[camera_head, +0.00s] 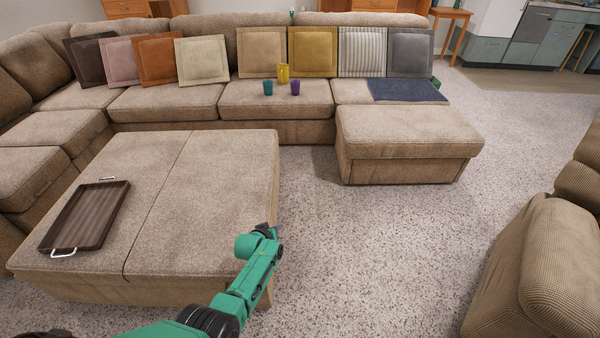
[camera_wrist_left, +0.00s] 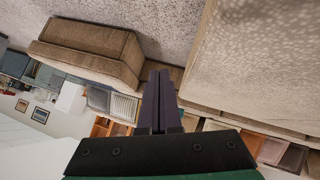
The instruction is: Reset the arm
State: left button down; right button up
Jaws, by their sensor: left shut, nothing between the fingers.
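My left arm reaches in from the bottom of the head view, and its gripper (camera_head: 272,232) is beside the right edge of the large ottoman. In the left wrist view the two dark fingers of my left gripper (camera_wrist_left: 158,88) lie together, shut and empty. My right gripper is not in either view.
The ottoman (camera_head: 215,165) carries a brown tray (camera_head: 85,217) at its left. A footstool (camera_head: 405,135) and an armchair (camera_head: 555,270) flank free carpet (camera_head: 380,250).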

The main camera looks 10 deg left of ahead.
pick_arm(q)
jog(key=s+a+f+m+g+p, duration=0.1)
jog(key=s+f+m+g+p, duration=0.1)
jog(key=s, duration=1.3)
jog(key=s+a+f+m+g+p, duration=0.2)
jog(key=s+f+g+p, duration=0.2)
jog(key=s, duration=1.2)
jog(key=s+a+f+m+g+p, duration=0.1)
jog(key=s+f+m+g+p, duration=0.1)
jog(key=s, duration=1.3)
notch_tip(320, 180, down, 2)
jog(key=m+p, duration=0.1)
jog(key=p, duration=0.2)
jog(key=shift+s+a+f+g+y+p, duration=0.2)
jog(key=shift+s+a+g+y+p, duration=0.05)
jog(key=shift+s+g+y+p, duration=0.15)
